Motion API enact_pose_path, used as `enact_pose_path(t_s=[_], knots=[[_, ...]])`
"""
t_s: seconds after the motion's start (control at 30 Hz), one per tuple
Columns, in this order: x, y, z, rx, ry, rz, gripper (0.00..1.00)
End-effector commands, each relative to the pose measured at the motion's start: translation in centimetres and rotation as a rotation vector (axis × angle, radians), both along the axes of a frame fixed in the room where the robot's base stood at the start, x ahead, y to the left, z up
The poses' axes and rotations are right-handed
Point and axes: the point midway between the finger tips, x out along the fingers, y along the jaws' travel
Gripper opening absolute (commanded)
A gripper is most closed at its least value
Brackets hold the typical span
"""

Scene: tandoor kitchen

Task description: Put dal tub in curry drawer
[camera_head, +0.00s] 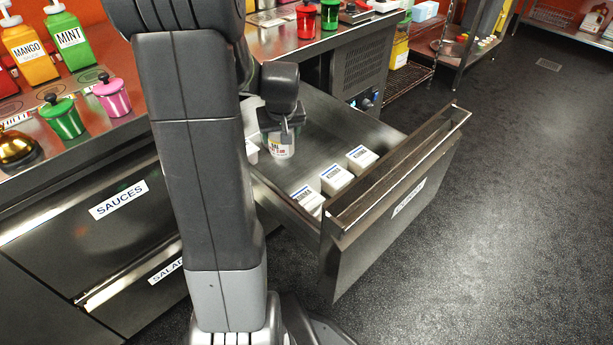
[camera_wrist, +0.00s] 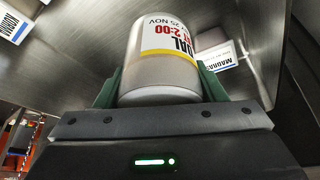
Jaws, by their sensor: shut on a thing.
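The dal tub (camera_head: 281,149) is pale, with a printed label, and is held below my gripper (camera_head: 281,127) in the head view. In the wrist view the dal tub (camera_wrist: 160,70) shows "DAL" and "25 NOV" between the green finger pads of my gripper (camera_wrist: 158,88), which is shut on it. The drawer (camera_head: 318,155) is pulled open, and the tub is over or inside its left part. I cannot tell whether the tub touches the drawer floor. The drawer's front label is too slanted to read.
Another white container (camera_head: 251,150) is partly hidden by my arm. The drawer's middle is bare. Shut drawers marked "SAUCES" (camera_head: 118,200) and "SALAD" are at left.

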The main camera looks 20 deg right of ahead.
Motion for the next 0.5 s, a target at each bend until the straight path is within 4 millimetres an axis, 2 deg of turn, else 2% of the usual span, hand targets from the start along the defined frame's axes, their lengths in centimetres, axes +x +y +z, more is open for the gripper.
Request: enact_pose_path(t_s=[0.3, 0.5], knots=[[0.0, 0.0, -5.3, 0.000, 0.003, 0.001, 0.33], [0.0, 0.0, -7.0, 0.000, -0.001, 0.000, 0.33]])
